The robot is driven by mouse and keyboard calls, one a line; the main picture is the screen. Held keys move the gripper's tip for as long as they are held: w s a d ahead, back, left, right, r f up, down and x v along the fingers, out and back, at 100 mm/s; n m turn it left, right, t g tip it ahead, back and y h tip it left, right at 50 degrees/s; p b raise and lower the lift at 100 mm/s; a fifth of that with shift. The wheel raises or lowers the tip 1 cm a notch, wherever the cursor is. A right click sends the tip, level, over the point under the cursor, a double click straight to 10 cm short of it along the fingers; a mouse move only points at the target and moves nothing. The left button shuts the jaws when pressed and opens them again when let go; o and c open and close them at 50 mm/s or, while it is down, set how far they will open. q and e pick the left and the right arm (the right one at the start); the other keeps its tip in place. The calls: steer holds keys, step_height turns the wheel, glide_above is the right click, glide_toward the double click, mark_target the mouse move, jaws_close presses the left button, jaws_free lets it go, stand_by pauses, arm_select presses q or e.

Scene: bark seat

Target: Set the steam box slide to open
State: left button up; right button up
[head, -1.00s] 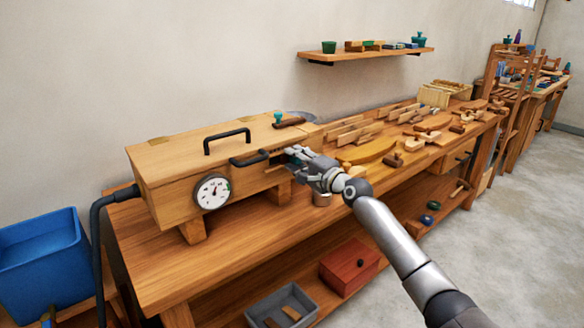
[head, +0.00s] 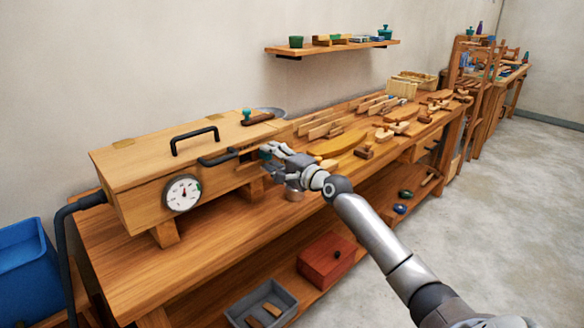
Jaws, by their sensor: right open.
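The steam box (head: 135,180) is a long wooden box on short legs at the left end of the workbench. It has a black handle on its lid and a round white dial (head: 183,193) on its front. A dark slide handle (head: 221,158) sits on the front near the right end, beside a dark slot. My right gripper (head: 268,154) is open at that right end, close to the slot and just right of the slide handle. I cannot tell whether its fingers touch anything. My left gripper is not in view.
The workbench (head: 120,262) holds several wooden pieces and clamps to the right. A red box (head: 326,260) and grey tray (head: 262,305) are on the lower shelf. A blue bin (head: 28,265) is at left. Floor at right is clear.

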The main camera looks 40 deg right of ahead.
steer(key=s, duration=1)
steer(key=shift+d, duration=0.45)
step_height(320, 180, down, 24)
steer(key=s+d+n+g+h, duration=0.2)
steer(key=d+g, duration=0.1)
steer(key=g, duration=0.1)
steer(key=s+a+f+n+g, duration=0.25)
steer(key=s+f, duration=0.35)
steer(key=f, duration=0.5)
steer(key=s+a+f+n+g, duration=0.25)
steer(key=s+f, duration=0.35)
steer(key=f, duration=0.6)
steer(key=s+a+f+n+g+p, duration=0.1)
steer(key=s+a+f+n+g, duration=0.15)
steer(key=s+a+f, duration=0.4)
steer(key=s+a+f+n+g, duration=0.2)
steer(key=s+a+f+n, duration=0.15)
steer(key=s+f, duration=0.6)
steer(key=s+a+f+n+g, duration=0.1)
steer(key=s+a+f+n, duration=0.1)
steer(key=s+a, duration=0.2)
steer(key=s+a+f+n+g, duration=0.1)
steer(key=s+a, duration=0.3)
steer(key=s, duration=0.6)
steer(key=s+a+f+n+g, duration=0.1)
steer(key=s+a+f+n, duration=0.2)
steer(key=s, duration=0.4)
steer(key=shift+a+f+n+y+p, duration=0.3)
steer(key=shift+a+y+p, duration=0.1)
steer(key=shift+a, duration=0.25)
